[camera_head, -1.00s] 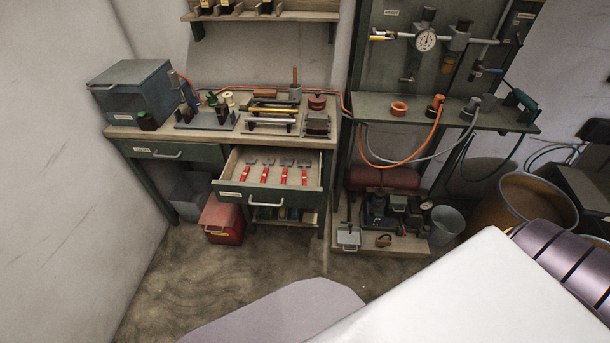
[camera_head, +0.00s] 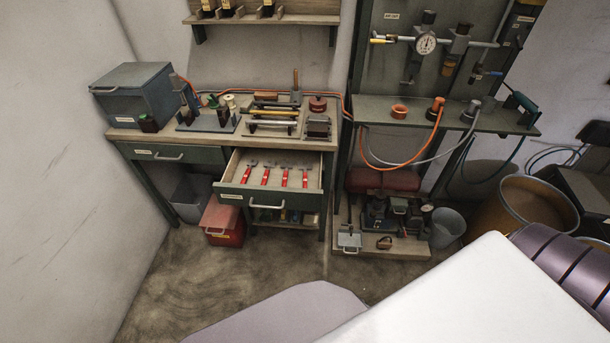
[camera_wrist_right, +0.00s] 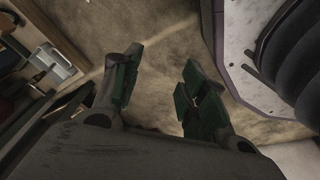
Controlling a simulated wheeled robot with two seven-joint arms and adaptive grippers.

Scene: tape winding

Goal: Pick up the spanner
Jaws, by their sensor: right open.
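Several spanners with red handles and grey heads lie side by side in the open drawer (camera_head: 231,196) of the green workbench in the head view. One spanner (camera_head: 285,178) lies near the middle of the row, heads toward the back. My right gripper (camera_wrist_right: 157,88) shows in the right wrist view with its two green-padded fingers apart and nothing between them. It hangs above bare floor, away from the drawer. Neither gripper shows in the head view. My left gripper is not in view.
The bench top holds a grey box (camera_head: 133,92), clamps and tools. A red box (camera_head: 223,222) stands on the floor beneath. To the right, a low platform (camera_head: 380,250) holds equipment beside a bucket (camera_head: 447,226) and a brown barrel (camera_head: 525,212). Floor before the bench is clear.

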